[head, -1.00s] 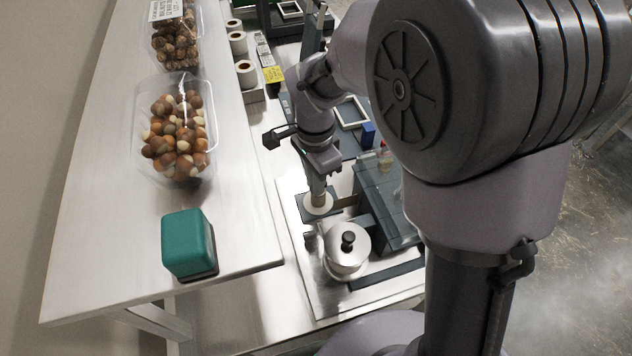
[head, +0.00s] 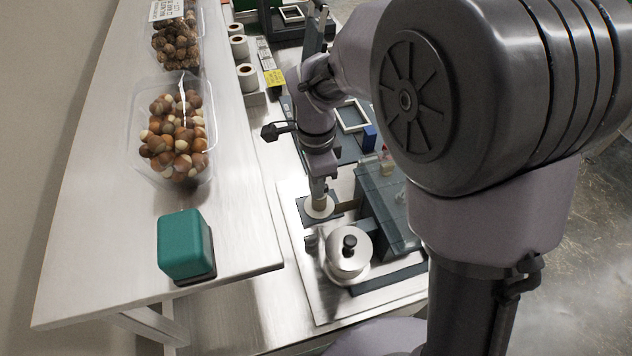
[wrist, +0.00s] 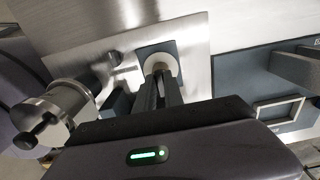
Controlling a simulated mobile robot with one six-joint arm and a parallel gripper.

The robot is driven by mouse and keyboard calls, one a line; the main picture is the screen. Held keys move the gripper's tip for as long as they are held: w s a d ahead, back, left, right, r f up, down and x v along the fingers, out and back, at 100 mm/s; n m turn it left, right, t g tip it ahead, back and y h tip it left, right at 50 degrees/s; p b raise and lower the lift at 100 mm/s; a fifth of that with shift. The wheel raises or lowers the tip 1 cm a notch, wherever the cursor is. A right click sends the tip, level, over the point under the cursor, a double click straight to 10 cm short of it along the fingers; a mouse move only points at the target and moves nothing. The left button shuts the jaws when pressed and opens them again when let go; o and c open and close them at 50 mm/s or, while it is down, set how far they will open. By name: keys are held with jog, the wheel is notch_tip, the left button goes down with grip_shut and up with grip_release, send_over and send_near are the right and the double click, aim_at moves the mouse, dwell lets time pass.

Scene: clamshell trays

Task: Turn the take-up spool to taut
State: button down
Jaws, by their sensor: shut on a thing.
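A small pale round spool (head: 319,209) sits on a dark square plate at the machine's left side. It also shows in the wrist view (wrist: 158,62). My gripper (head: 319,197) points down onto it, and its two fingers (wrist: 159,78) are closed on the middle of the spool. The fingers hide the part they grip. A larger silver drum with a black knob (head: 348,262) stands just in front of the spool; it also shows at left in the wrist view (wrist: 66,104). My gripper is apart from this drum. I see no strip clearly enough to judge its tension.
The steel base plate (head: 318,300) carries a dark boxy housing (head: 388,195) right of the spool. A teal block (head: 185,245) and a clear tray of nuts (head: 207,160) stand on the left bench. White rolls (head: 246,77) and a pale frame (head: 352,116) lie farther back.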

jog(key=c, duration=1.4)
grip_release()
jog(key=shift+c, duration=0.2)
notch_tip(320, 180, up, 18)
jog(key=p, duration=0.6)
jog(key=shift+f+p, duration=0.25)
jog(key=shift+p, duration=0.1)
